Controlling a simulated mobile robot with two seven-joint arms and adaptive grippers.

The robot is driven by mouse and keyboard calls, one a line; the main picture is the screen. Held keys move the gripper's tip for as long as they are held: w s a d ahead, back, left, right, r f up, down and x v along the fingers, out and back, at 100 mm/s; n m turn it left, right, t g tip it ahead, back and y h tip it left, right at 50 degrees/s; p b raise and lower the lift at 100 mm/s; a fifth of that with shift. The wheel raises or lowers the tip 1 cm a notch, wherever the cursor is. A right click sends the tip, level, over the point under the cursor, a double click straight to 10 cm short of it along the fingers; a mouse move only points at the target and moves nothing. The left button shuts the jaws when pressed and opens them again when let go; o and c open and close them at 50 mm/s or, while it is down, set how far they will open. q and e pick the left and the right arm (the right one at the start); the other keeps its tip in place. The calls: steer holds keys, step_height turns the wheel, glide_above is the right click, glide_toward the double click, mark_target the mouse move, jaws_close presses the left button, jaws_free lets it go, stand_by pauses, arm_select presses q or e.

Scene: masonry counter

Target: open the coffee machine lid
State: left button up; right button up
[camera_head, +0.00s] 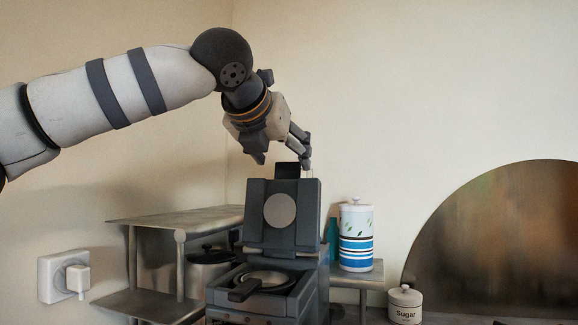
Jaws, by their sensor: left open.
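The coffee machine (309,265) is dark grey and stands on the counter at the lower middle. Its lid (258,230) stands upright at the back, with a round pale disc on the face toward me. A round metal dish with a black handle (245,289) sits in the lower part in front of it. A black tab (287,170) sticks up above the lid's top edge. My left gripper (282,160) is open just above the lid, its fingers on either side of the tab's upper end. I cannot tell whether it touches. My right gripper is out of view.
A metal shelf (170,217) with a pot (208,272) stands left of the machine. A striped canister (356,236) stands close on the right, with a sugar jar (405,306) and a large round metal panel (500,245) beyond.

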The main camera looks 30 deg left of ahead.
mark_target(287, 164)
arm_select(q)
steer(key=shift+x, duration=2.25)
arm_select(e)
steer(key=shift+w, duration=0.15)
